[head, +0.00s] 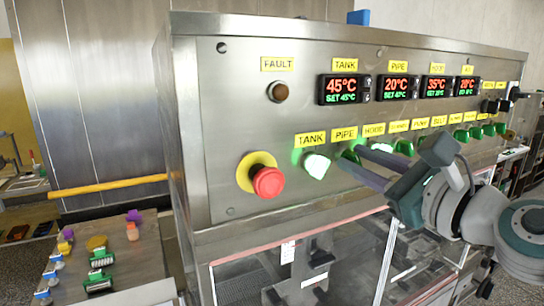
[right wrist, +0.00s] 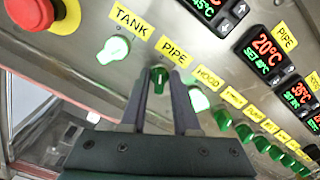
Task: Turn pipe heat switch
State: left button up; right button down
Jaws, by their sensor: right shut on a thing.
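The pipe heat switch (right wrist: 159,76) is a green knob below the yellow PIPE label (right wrist: 173,51) on the steel panel, and it looks unlit. My right gripper (right wrist: 161,80) has its two grey fingers on either side of this knob and is shut on it. In the head view my right gripper (head: 352,162) reaches in from the right to the panel and mostly hides the knob. The pipe display (head: 397,87) shows 20°C in red with a green set value under it. My left gripper is not in view.
The tank switch (head: 315,166) and the hood switch (right wrist: 199,99) glow on either side of the pipe switch. More green knobs (right wrist: 262,144) run on to the right. A red emergency button (head: 267,181) sticks out at left. A clear-walled enclosure (head: 300,275) lies below.

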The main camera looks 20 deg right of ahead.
jog(key=shift+m, duration=0.3)
jog(key=shift+r+m+p, duration=0.1)
jog(key=shift+m+p, duration=0.3)
jog(key=shift+m, duration=0.5)
jog(key=m, duration=0.3)
jog(key=shift+d+m+p, duration=0.1)
jog(key=shift+m+p, duration=0.2)
jog(key=shift+p, duration=0.1)
jog(key=m, duration=0.4)
jog(key=shift+d+p, duration=0.1)
jog(key=shift+p, duration=0.2)
jog(key=shift+m, duration=1)
jog(key=c, duration=0.9)
grip_release()
